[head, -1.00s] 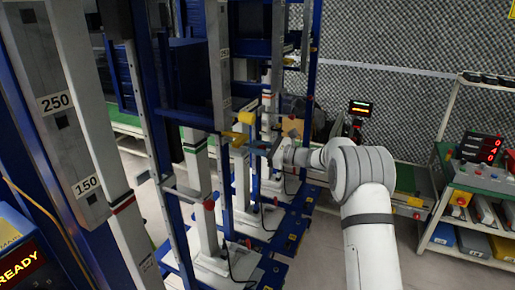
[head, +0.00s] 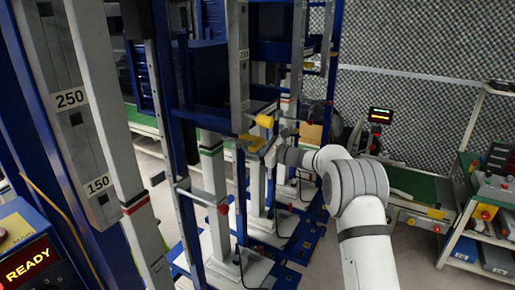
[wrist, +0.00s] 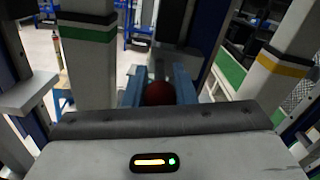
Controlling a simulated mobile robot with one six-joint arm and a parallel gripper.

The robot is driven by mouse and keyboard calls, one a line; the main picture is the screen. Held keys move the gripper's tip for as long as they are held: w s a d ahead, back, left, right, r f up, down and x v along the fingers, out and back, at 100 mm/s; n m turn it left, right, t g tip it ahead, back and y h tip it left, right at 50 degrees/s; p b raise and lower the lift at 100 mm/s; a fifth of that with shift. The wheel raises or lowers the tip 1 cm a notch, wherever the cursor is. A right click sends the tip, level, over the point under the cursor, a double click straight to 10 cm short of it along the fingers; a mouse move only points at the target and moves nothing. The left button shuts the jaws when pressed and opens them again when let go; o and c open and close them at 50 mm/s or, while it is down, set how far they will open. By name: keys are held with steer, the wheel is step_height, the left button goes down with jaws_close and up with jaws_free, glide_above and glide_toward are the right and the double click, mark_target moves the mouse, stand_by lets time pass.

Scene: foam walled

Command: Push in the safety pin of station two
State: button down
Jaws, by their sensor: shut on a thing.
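My gripper (wrist: 158,90) has two blue fingers shut on a dark red round knob (wrist: 158,94), which looks like the head of a safety pin. The rest of that pin is hidden behind the knob and fingers. In the head view my gripper (head: 270,147) is small, beside a yellow bracket (head: 250,142) and a yellow cylinder (head: 265,121), among the blue and grey posts. The knob cannot be made out there. No station number is readable, so I cannot tell which station this is.
A green-banded post (wrist: 88,50) and a yellow-banded post (wrist: 279,65) flank my gripper. Another red knob (head: 223,208) sits on a nearer frame. A READY display (head: 27,260) is at lower left. A shelf cart (head: 480,215) stands right; some floor is open before it.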

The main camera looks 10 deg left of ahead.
steer(key=shift+r, duration=0.25)
steer(key=c, duration=1.6)
jaws_free()
steer(key=shift+w+a, duration=0.1)
steer(key=o, duration=0.4)
steer(key=shift+f, duration=0.2)
steer(key=shift+b+v, duration=0.55)
steer(key=shift+v, duration=3.3)
